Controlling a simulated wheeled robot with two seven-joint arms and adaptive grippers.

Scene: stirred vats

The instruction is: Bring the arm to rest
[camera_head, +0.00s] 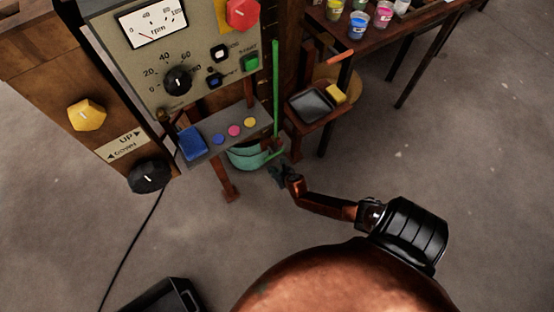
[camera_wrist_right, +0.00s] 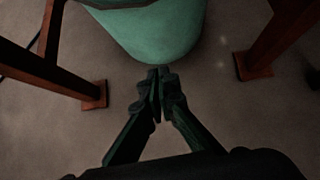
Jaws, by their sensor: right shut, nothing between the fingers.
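My right gripper (camera_head: 282,176) hangs in front of the machine, at the end of my arm that comes in from the lower right in the head view. It points toward the green vat (camera_head: 247,157) under the small shelf. In the right wrist view the fingers of my right gripper (camera_wrist_right: 160,85) meet at their tips, with nothing between them. The rounded green side of the vat (camera_wrist_right: 150,35) shows just beyond the fingertips; I cannot tell whether they touch it. My left gripper is not in view.
A control panel (camera_head: 205,55) with an rpm gauge, dial and buttons stands at the upper left. A small shelf (camera_head: 215,130) holds coloured discs and a blue block. A stand with a dark tray (camera_head: 310,106) and a paint table (camera_head: 400,45) are behind. The floor at right is clear.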

